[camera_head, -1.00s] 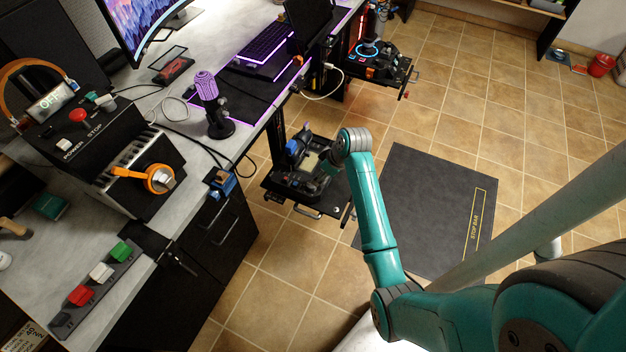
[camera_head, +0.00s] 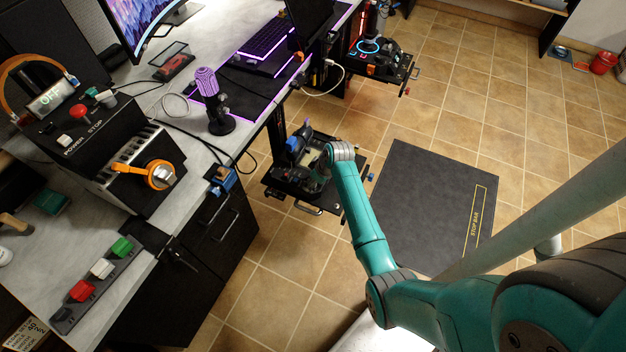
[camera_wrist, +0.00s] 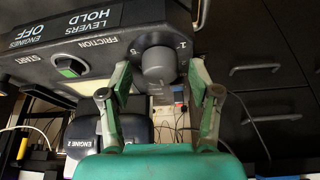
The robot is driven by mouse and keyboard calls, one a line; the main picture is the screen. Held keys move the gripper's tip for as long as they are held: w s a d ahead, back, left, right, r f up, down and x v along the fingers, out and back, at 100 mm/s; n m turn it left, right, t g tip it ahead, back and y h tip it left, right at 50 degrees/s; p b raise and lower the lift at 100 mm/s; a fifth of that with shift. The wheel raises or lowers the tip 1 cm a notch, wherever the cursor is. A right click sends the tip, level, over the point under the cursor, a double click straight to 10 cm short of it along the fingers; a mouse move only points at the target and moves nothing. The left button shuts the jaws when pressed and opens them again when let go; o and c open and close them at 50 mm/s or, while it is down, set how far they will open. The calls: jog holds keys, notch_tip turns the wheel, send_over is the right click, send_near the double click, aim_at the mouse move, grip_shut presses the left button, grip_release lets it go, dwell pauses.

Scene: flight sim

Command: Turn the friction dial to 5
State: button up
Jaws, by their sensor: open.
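The friction dial (camera_wrist: 158,62) is a dark grey round knob at the right end of a black panel marked FRICTION. A 1 is readable at its upper right; I cannot tell which number it points to. My gripper (camera_wrist: 160,68) is open, with one fingertip on each side of the knob and visible gaps. In the head view the lever unit (camera_head: 283,178) sits on a low black shelf beside the desk. My arm reaches over its right side and hides the dial there.
A green-lit START switch (camera_wrist: 70,68) is left of the dial on the same panel. A lever handle marked ENGINE 2 (camera_wrist: 82,135) is below. The desk edge and black drawers (camera_head: 215,220) are left of the unit.

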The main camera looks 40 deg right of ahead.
jog(key=c, duration=1.1)
jog(key=shift+c, duration=0.2)
jog(key=shift+m, duration=0.3)
jog(key=m+h, duration=0.2)
jog(key=m, duration=0.2)
jog(key=shift+a+m, duration=0.15)
jog(key=shift+m, duration=0.15)
jog(key=m+h, duration=0.1)
jog(key=m, duration=0.2)
jog(key=m+g+h, duration=0.1)
jog(key=m, duration=0.2)
jog(key=shift+w+a, duration=0.1)
jog(key=m+g, duration=0.1)
jog(key=m, duration=0.2)
jog(key=m+g+h, duration=0.1)
jog(key=m, duration=0.2)
jog(key=shift+m, duration=0.4)
jog(key=m+g, duration=0.1)
jog(key=m, duration=0.2)
jog(key=m+g, duration=0.1)
jog(key=m, duration=0.1)
jog(key=shift+w+m+g, duration=0.2)
jog(key=shift+m+g, duration=0.2)
jog(key=shift+a, duration=0.1)
